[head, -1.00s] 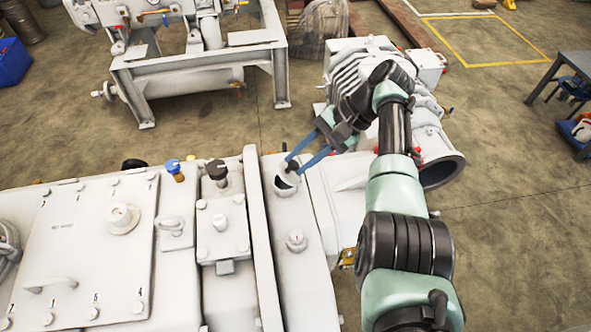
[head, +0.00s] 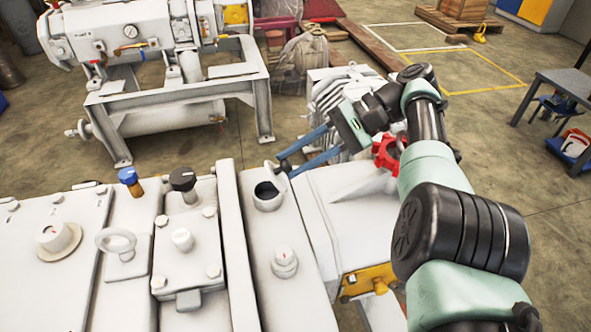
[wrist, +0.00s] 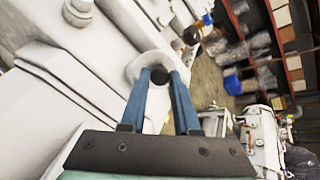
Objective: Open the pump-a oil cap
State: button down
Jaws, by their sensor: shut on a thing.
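My gripper (head: 284,164) is shut on a small black oil cap (wrist: 159,75), held between the tips of its blue fingers. In the head view the cap (head: 286,166) is small and partly covered by the fingers. It is apart from the round white oil port (head: 267,204), just above and to the right of it. The port's dark opening shows uncovered. In the wrist view the cap is in front of a pale round part, and the opening cannot be made out. No label shows which pump is pump-a.
Left of the port are a black knob (head: 182,179), a blue-topped fitting (head: 131,181) and a lifting ring (head: 116,243). A white fitting (head: 285,262) stands in front of the port. A second machine (head: 140,40) stands behind, with clear floor between.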

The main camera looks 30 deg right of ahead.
dwell(0.4)
jog(key=c, duration=0.6)
grip_release()
jog(key=shift+c, duration=0.2)
jog(key=shift+r, duration=0.1)
notch_tip(320, 180, up, 10)
jog(key=p, duration=0.9)
